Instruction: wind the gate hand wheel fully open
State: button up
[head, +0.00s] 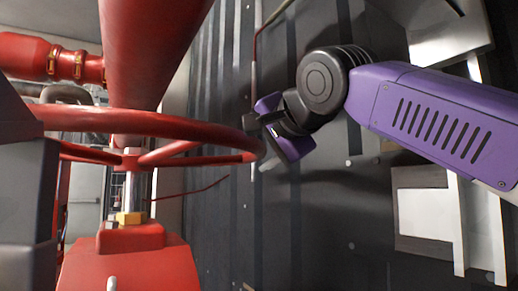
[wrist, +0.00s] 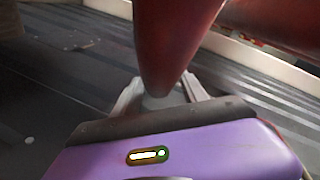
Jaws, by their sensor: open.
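The red gate hand wheel (head: 180,125) lies nearly level across the left half of the head view. Its spokes meet at a hub on a bright stem, with a brass nut (head: 130,218) below. My gripper (head: 256,124) is at the wheel's right edge, coming in from the right. In the wrist view, a red bar that looks like the wheel rim (wrist: 168,42) runs down between the two pale fingers of my gripper (wrist: 162,94). The fingers are apart, one on each side of it. I cannot tell whether they touch it.
A thick red pipe (head: 150,50) rises close above the wheel. A red valve body (head: 125,262) stands below it.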

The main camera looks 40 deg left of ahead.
grip_shut()
jog(key=shift+f, duration=0.15)
dwell(1.2)
